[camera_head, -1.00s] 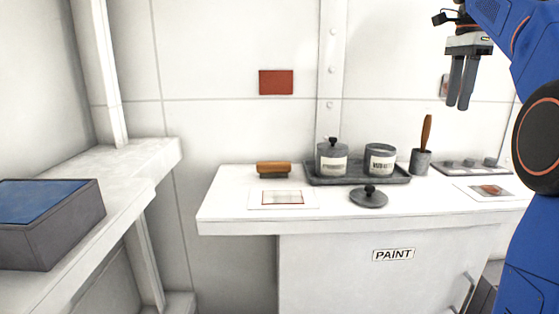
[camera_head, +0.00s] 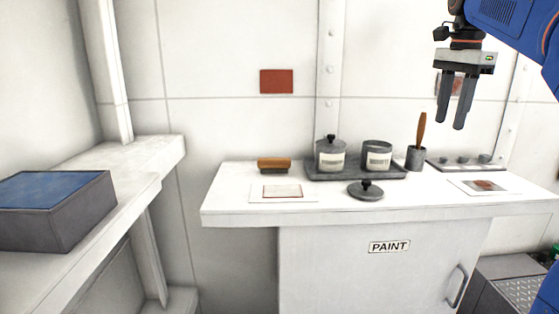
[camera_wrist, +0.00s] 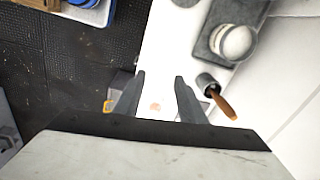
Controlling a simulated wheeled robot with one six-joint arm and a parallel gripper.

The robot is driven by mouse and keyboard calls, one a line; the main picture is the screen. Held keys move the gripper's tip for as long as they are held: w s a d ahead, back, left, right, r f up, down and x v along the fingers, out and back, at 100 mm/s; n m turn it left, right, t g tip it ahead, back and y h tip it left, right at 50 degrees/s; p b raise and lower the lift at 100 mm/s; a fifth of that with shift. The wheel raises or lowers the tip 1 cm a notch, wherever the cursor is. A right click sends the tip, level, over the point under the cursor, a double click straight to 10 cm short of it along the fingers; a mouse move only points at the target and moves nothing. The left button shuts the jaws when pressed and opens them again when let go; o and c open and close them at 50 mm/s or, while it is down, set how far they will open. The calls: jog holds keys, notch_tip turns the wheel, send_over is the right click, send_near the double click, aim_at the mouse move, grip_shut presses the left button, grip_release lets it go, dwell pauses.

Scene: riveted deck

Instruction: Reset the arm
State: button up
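My gripper (camera_head: 457,101) hangs at the upper right of the head view, fingers pointing down, above the right part of the white counter (camera_head: 237,201) and clear of it. Its two fingers stand apart with nothing between them. In the wrist view the gripper (camera_wrist: 158,78) also shows spread fingers, with the white counter surface (camera_wrist: 160,60) beyond them. The cup with a wooden-handled tool (camera_head: 416,158) stands on the counter below and left of the gripper. It also shows in the wrist view (camera_wrist: 207,84), right of the fingers.
A dark tray (camera_head: 335,174) holds a lidded jar (camera_head: 330,155) and an open jar (camera_head: 377,155). A loose lid (camera_head: 366,191), a brush (camera_head: 274,165) and cards lie on the counter. A blue-topped box (camera_head: 60,215) sits on the left ledge. A grey crate (camera_head: 515,290) stands at lower right.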

jog(key=s+a+f+n+t, duration=0.1)
jog(key=s+a+f+n, duration=0.3)
jog(key=s+f, duration=0.4)
jog(key=s+a+f+n+t, duration=0.1)
jog(key=s+a+f+n, duration=0.3)
jog(key=s+f, duration=0.5)
jog(key=s+a+f+n+t, duration=0.1)
jog(key=s+a+f+n, duration=0.2)
jog(key=f, duration=1.6)
jog(key=s+n, duration=0.4)
jog(key=s, duration=0.2)
jog(key=shift+a+n+t, duration=0.4)
